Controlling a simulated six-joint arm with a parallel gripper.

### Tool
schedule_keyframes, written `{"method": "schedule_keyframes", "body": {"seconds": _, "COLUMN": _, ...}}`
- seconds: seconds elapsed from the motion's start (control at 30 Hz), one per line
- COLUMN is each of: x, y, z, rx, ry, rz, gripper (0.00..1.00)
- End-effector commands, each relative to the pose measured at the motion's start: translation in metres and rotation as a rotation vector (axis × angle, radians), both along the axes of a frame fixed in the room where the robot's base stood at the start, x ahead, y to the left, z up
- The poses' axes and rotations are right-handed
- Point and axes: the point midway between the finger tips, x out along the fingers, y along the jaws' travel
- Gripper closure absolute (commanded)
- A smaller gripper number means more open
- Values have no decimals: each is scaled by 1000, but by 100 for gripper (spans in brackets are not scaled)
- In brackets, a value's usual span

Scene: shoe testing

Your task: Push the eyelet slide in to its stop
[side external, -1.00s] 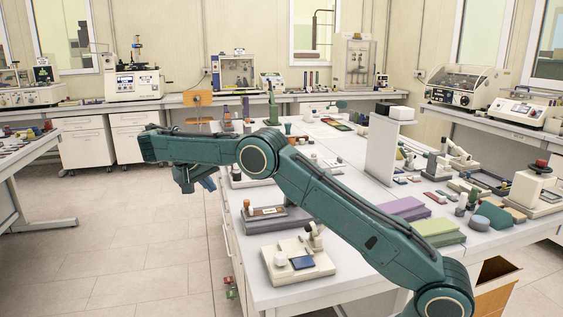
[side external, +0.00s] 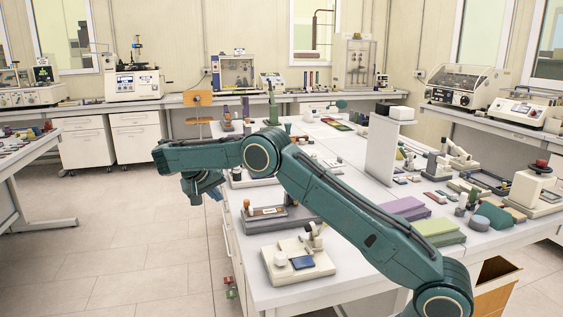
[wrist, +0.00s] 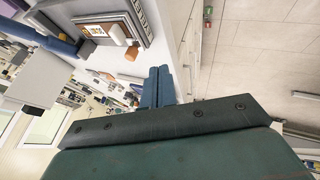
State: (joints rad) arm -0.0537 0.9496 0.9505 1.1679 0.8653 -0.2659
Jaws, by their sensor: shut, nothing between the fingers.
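The likely eyelet slide (side external: 266,212) is a brown strip with a white label on a dark grey base (side external: 282,224), near the left edge of the white table. An orange-topped knob (side external: 246,204) stands at its left end. In the wrist view the labelled slide (wrist: 92,30) is at the upper left, with the orange knob (wrist: 132,53) beside it. The label is too small to read. My gripper (side external: 218,193) points down, left of the table edge and apart from the slide. Its blue fingers (wrist: 160,84) are together and empty in the wrist view.
A cream fixture with a blue pad (side external: 303,262) stands in front of the slide on the table. Purple and green blocks (side external: 420,220) lie to the right, and a white upright panel (side external: 382,148) stands behind.

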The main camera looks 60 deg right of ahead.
Motion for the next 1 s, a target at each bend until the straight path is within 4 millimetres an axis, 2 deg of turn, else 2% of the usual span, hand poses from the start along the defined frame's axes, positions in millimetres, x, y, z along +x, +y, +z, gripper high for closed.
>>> {"method": "schedule_keyframes", "body": {"seconds": 0.37, "x": 1, "y": -35, "z": -48, "rx": 2, "ry": 2, "rz": 0, "gripper": 100}}
{"method": "schedule_keyframes", "body": {"seconds": 0.7, "x": -17, "y": -58, "z": -46, "rx": 2, "ry": -1, "rz": 0, "gripper": 100}}
{"method": "schedule_keyframes", "body": {"seconds": 1.0, "x": -22, "y": -65, "z": -46, "rx": 2, "ry": -2, "rz": 0, "gripper": 100}}
